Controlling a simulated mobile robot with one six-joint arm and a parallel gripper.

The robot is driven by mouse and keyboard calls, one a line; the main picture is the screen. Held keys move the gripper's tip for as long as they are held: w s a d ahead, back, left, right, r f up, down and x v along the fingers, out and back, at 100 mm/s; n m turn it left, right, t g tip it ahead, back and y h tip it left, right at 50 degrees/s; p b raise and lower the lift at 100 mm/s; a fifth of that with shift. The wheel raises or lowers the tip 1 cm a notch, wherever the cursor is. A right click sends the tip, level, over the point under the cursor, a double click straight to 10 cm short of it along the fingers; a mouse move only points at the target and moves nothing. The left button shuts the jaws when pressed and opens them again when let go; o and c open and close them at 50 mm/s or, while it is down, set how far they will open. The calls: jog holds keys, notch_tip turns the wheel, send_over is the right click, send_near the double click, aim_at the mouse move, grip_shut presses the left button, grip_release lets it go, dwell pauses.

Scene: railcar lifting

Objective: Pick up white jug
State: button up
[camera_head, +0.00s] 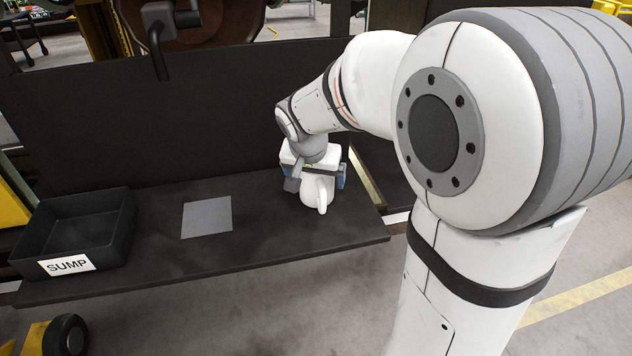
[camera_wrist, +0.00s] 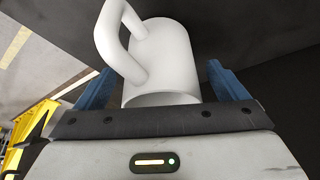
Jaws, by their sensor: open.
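The white jug (camera_head: 317,190) stands on the dark bench near its right end, partly hidden by my gripper. In the wrist view, the jug (camera_wrist: 172,60) has its open rim toward my gripper and its handle at the upper left. My gripper (camera_head: 316,172) is just above and around the upper part of the jug. Its two blue fingers (camera_wrist: 161,68) are open, one on each side of the jug's body, with a visible gap on the right side. I cannot tell whether the left finger touches the jug.
The dark bench (camera_head: 270,240) has a tall back panel (camera_head: 200,110) behind it. A black bin (camera_head: 112,232) labelled SUMP sits at the left end. A flat grey square (camera_head: 207,218) lies between bin and jug. The bench surface around the square is clear.

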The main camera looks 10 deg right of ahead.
jog(key=shift+x, duration=0.9)
jog(key=shift+c, duration=0.2)
jog(key=shift+r, duration=0.1)
jog(key=c, duration=1.1)
